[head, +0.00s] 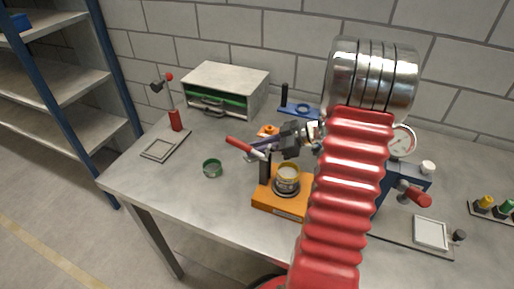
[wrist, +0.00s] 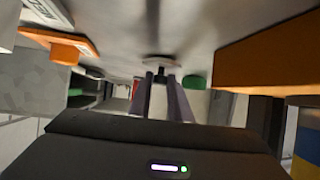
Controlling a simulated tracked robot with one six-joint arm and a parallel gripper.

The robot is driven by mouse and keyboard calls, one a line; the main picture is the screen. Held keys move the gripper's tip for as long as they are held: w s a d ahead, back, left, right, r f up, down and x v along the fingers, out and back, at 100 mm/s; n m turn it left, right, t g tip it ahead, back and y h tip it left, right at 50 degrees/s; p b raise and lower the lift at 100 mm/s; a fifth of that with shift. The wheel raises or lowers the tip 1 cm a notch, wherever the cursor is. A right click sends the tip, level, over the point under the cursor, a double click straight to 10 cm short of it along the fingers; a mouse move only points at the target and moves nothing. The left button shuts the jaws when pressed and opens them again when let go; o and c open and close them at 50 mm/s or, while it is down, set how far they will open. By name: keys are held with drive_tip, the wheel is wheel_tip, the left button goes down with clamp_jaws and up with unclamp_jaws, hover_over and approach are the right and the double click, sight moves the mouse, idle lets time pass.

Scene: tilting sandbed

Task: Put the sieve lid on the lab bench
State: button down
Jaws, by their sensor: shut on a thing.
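The sieve lid (wrist: 160,60), a pale grey disc, shows at the fingertips of my gripper (wrist: 161,84) in the wrist view. My gripper is shut on it, seemingly by its small dark knob. In the head view my gripper (head: 262,144) is beside the shaker's red lever, and the lid is mostly hidden or too small to tell there. The grey lab bench (head: 165,190) lies below.
A green ring (head: 212,168) lies on the bench to the left. A red lever (head: 245,147) and black post rise by the shaker. A drawer cabinet (head: 226,90) and a blue stand (head: 299,109) are behind. The front left of the bench is clear.

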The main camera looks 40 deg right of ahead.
drive_tip(key=c, duration=1.6)
unclamp_jaws()
drive_tip(key=shift+c, duration=0.2)
drive_tip(key=shift+v, duration=3.8)
drive_tip(key=shift+a, duration=0.1)
